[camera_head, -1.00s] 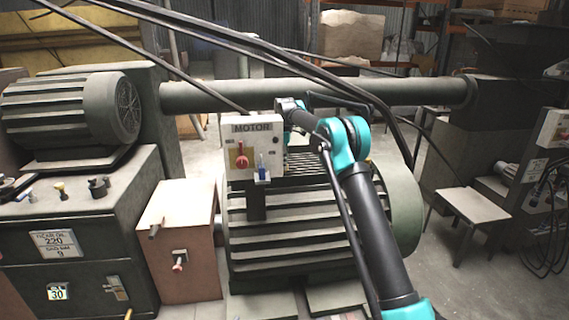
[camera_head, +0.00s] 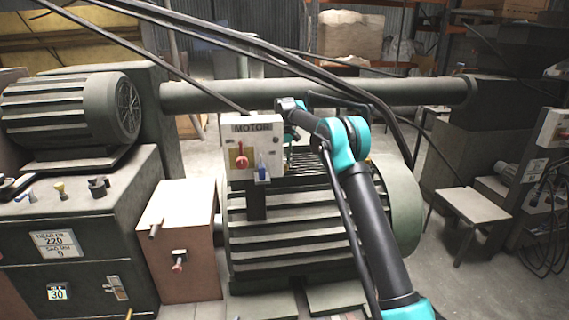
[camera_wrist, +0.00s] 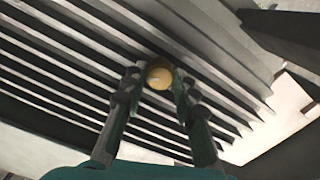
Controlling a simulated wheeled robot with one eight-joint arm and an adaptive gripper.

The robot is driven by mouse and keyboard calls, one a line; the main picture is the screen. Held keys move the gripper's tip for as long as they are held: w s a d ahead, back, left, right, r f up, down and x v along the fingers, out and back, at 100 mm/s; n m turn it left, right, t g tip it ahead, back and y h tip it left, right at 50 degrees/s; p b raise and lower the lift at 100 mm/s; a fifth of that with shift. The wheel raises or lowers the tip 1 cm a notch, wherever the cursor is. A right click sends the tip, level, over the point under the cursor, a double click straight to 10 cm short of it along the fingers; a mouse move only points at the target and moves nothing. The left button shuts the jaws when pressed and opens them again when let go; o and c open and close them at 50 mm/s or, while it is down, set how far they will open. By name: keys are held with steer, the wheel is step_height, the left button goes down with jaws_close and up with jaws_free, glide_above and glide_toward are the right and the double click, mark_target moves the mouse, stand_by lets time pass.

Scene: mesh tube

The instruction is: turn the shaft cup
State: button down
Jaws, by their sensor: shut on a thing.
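The shaft cup (camera_wrist: 159,75) is a small round yellow-brass cap on the ribbed housing of the large green motor (camera_wrist: 75,75), seen in the wrist view. My gripper (camera_wrist: 157,84) has one finger on each side of the cup and is shut on it. In the head view, my gripper end is mostly hidden behind the MOTOR switch box (camera_head: 251,130), above the ribbed motor (camera_head: 290,228). The cup cannot be made out clearly there.
A long horizontal pipe (camera_head: 400,92) runs behind my wrist. Black cables (camera_head: 225,40) cross above my arm. A brown box (camera_head: 190,245) with a small lever stands left of the motor. A low stool (camera_head: 470,205) stands on the right.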

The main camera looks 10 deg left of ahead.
steer(key=m, duration=0.4)
steer(key=shift+m, duration=0.3)
steer(key=m, duration=0.4)
steer(key=shift+m, duration=0.3)
steer(key=m, duration=0.4)
steer(key=shift+m, duration=0.3)
steer(key=m, duration=1.3)
steer(key=shift+m, duration=0.3)
steer(key=m, duration=0.4)
steer(key=shift+m, duration=2.1)
